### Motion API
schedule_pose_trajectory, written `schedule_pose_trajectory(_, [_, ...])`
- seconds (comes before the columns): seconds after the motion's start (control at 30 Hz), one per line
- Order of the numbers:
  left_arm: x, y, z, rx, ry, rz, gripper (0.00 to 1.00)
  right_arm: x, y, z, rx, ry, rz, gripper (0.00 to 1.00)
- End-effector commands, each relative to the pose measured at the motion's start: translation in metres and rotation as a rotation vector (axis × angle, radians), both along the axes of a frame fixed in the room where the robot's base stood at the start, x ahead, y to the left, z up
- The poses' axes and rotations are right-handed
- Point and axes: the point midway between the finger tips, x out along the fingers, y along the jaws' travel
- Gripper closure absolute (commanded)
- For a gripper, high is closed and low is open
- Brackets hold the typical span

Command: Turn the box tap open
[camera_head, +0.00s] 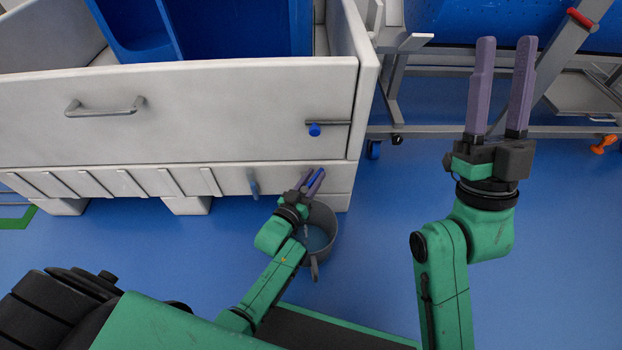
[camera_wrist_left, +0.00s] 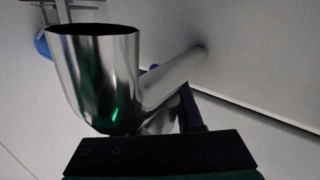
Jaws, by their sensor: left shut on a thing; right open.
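The box (camera_head: 200,115) is a large pale bin with a grey bar handle. My left gripper (camera_head: 314,178) is at the lower right of its front, shut on a blue part between its purple fingers, which appears to be the tap handle. The spout hides most of the handle and the gripper's fingers (camera_wrist_left: 190,108). My right gripper (camera_head: 503,88) is open and empty, raised away from the box.
A grey bucket (camera_head: 330,222) stands on the blue floor under my left gripper. A blue lever (camera_head: 253,187) hangs on the box's lower front, and a blue knob (camera_head: 314,130) is above. Metal frames stand at the right.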

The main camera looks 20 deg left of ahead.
Motion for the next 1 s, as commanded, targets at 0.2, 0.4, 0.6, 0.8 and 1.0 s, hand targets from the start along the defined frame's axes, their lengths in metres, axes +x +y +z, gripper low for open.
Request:
schedule_pose_trajectory(0.2, [0.0011,-0.0037,-0.0012,-0.004,0.003,0.002,1.0,0.0014,0.0005,-0.002,-0.002,0.007,0.0,0.5])
schedule_pose_trajectory(0.4, [0.0015,-0.0039,-0.001,-0.004,0.004,0.003,1.0,0.0022,0.0009,-0.0031,-0.003,0.011,0.0,0.5])
schedule_pose_trajectory(0.6, [0.0016,-0.004,-0.0008,-0.004,0.004,0.003,1.0,0.0023,0.001,-0.0033,-0.003,0.011,0.0,0.5])
schedule_pose_trajectory(0.8, [0.0018,-0.0031,-0.0005,-0.003,0.001,0.004,0.51,0.0021,0.0011,-0.0032,-0.003,0.011,0.001,0.5])
schedule_pose_trajectory(1.0, [0.0017,-0.0023,0.0,-0.001,0.001,0.005,0.51,0.0018,0.0009,-0.0027,-0.002,0.009,0.001,0.5])
